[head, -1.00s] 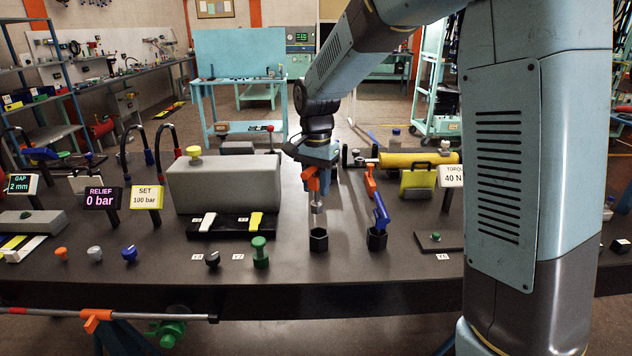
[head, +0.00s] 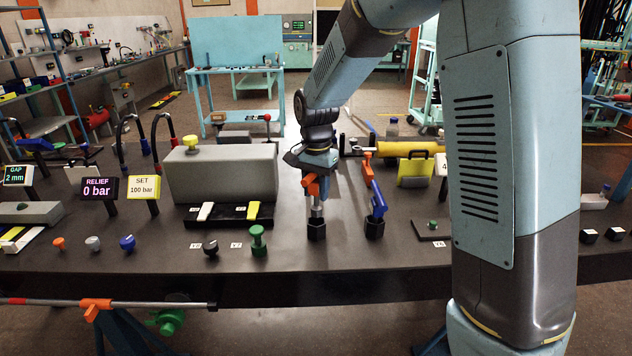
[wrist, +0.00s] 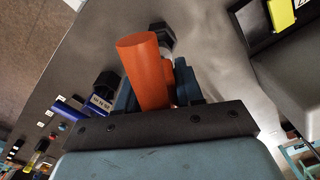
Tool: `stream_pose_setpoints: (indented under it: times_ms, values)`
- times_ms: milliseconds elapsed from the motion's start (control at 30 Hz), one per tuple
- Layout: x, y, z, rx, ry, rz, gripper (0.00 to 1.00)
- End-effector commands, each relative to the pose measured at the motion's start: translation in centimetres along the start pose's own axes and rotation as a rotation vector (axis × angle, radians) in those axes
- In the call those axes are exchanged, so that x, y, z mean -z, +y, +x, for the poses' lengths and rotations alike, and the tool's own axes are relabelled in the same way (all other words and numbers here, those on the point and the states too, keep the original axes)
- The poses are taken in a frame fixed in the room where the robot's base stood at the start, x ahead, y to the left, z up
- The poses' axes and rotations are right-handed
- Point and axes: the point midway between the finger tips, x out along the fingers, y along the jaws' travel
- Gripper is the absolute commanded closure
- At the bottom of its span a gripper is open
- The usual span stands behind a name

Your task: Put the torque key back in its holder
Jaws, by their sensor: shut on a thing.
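The torque key has an orange handle (wrist: 145,68) and a grey shaft (head: 316,211). My gripper (head: 314,180) is shut on the orange handle and holds the key about upright. The holder, a small black cup (head: 316,231), stands right under the key on the bench. The shaft's lower end meets the cup's mouth and appears to be inside it; its tip is hidden. In the wrist view the handle sits between my fingers, with the dark rim of the cup (wrist: 166,40) partly showing behind it.
A second black cup (head: 374,229) to the right holds a blue-handled tool (head: 377,199). A large grey block (head: 225,175) stands left, with a black tray (head: 228,218) before it. A green knob (head: 258,241) stands front left. A yellow cylinder (head: 403,149) lies behind right.

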Motion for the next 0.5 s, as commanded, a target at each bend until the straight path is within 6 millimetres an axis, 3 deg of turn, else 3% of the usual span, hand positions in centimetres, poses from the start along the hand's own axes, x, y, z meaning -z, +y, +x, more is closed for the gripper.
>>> stream_pose_setpoints:
  times_ms: [500]
  values:
    - [-0.1, -0.05, 0.91, 0.0, 0.0, -0.002, 1.0]
